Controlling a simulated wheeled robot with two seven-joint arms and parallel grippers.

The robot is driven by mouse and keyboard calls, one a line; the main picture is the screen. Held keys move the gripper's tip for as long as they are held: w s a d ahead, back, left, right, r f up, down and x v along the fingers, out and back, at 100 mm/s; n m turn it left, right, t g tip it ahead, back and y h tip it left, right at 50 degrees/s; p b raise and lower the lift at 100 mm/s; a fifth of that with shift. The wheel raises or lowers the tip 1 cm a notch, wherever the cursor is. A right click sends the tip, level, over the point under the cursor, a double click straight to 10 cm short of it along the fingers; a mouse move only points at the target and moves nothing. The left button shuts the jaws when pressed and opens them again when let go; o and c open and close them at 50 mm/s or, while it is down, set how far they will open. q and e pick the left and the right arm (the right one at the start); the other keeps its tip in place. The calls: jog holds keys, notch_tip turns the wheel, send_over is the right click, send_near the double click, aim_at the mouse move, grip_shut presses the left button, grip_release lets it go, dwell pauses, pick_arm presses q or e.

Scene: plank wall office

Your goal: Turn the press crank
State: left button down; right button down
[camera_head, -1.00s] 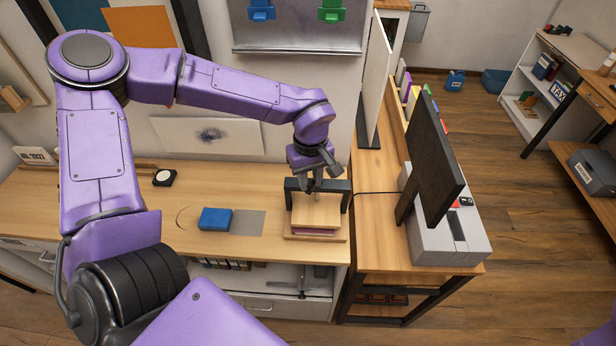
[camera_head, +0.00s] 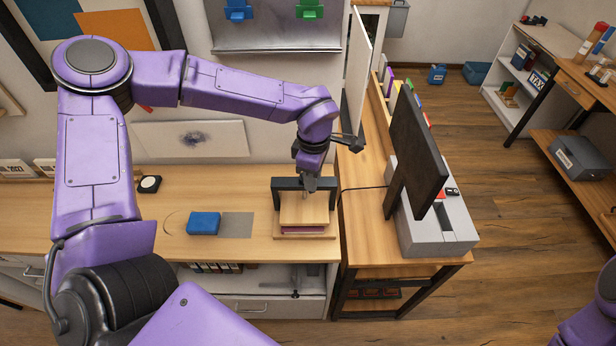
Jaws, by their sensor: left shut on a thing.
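The press stands on the wooden desk, with a dark frame (camera_head: 275,192) over a light wooden plate (camera_head: 304,208) and a wooden base (camera_head: 262,230). A reddish layer shows between plate and base. My left gripper (camera_head: 310,189) points down at the top middle of the press frame and is shut on the crank there. The crank itself is mostly hidden by the gripper, so its angle is unclear. My right gripper is not in view; only a bit of my right arm shows at the lower right.
A blue block (camera_head: 204,223) lies beside a grey patch (camera_head: 237,225) left of the press. A black round-faced item (camera_head: 149,184) stands farther left.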

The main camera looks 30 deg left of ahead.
pick_arm(q)
jog(key=w+n, duration=0.1)
jog(key=n, duration=0.2)
jog(key=w+n+b, duration=0.1)
jog(key=n, duration=0.2)
jog(key=w+n+b, duration=0.1)
jog(key=n, duration=0.2)
jog(key=shift+w+d+f, duration=0.2)
jog(key=shift+w+d, duration=0.05)
jog(key=shift+w, duration=0.15)
jog(key=n+b, duration=0.1)
jog(key=w+n+b, duration=0.1)
jog(key=n, duration=0.1)
jog(key=shift+w+a, duration=0.15)
jog(key=shift+a, duration=0.1)
jog(key=shift+w+a+f+n+b, duration=0.1)
jog(key=shift+w+a+n+b, duration=0.35)
jog(key=shift+n+b, duration=0.9)
jog(key=shift+w+a+n+b, duration=0.3)
jog(key=shift+a+n+b, duration=0.4)
jog(key=shift+n, duration=1.3)
jog(key=shift+w+a+f+n+b, duration=0.1)
jog(key=shift+w+a+n+b, duration=0.3)
jog(key=shift+n+b, duration=1)
jog(key=shift+a+n, duration=0.3)
jog(key=shift+n, duration=0.65)
